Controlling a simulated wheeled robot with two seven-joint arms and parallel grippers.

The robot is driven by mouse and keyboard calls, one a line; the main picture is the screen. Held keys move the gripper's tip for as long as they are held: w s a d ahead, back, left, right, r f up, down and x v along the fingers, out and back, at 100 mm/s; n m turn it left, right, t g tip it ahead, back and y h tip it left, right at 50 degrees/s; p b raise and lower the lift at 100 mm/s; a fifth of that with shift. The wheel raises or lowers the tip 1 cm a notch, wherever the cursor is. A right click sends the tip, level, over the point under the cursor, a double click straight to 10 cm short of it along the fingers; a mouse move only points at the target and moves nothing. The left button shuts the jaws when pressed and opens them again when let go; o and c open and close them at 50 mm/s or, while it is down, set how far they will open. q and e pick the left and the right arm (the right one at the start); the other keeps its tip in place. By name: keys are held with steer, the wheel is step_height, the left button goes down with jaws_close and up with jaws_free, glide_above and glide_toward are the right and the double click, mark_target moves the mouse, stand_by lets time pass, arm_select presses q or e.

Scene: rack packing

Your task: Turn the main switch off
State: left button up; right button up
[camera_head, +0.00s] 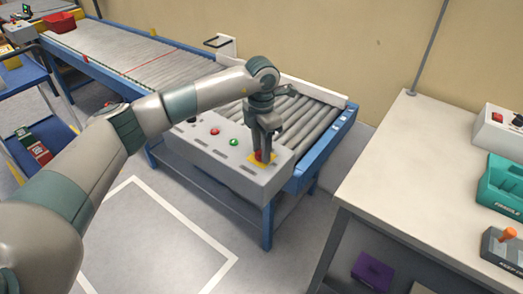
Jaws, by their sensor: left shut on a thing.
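A grey control box (215,167) is mounted at the near end of the roller conveyor. The main switch (258,156), red on a yellow plate, sits at the right end of the box top. My left gripper (264,155) points down over it and is shut on its red knob. The fingers hide most of the knob, so its turn position cannot be told. A red button (214,131) and a green button (233,142) are to the left on the same box. My right gripper is not in view.
A pale workbench (400,160) on the right holds a teal crate (503,185). A purple box (372,271) is below it. White lines mark open floor (150,250).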

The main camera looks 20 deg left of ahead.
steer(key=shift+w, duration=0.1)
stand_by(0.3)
arm_select(q)
steer(key=o, duration=1)
steer(key=shift+o, duration=0.2)
steer(key=shift+r, duration=0.1)
steer(key=shift+r, duration=0.55)
step_height(320, 180, up, 2)
steer(key=shift+w+r+b, duration=0.1)
steer(key=shift+r+b, duration=0.05)
steer(key=shift+b, duration=0.3)
step_height(320, 180, up, 14)
steer(key=b, duration=0.2)
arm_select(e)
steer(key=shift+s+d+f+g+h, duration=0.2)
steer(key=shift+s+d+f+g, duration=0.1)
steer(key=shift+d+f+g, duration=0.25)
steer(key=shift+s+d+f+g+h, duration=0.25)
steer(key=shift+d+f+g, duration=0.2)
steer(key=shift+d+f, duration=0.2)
arm_select(q)
steer(key=shift+s, duration=0.2)
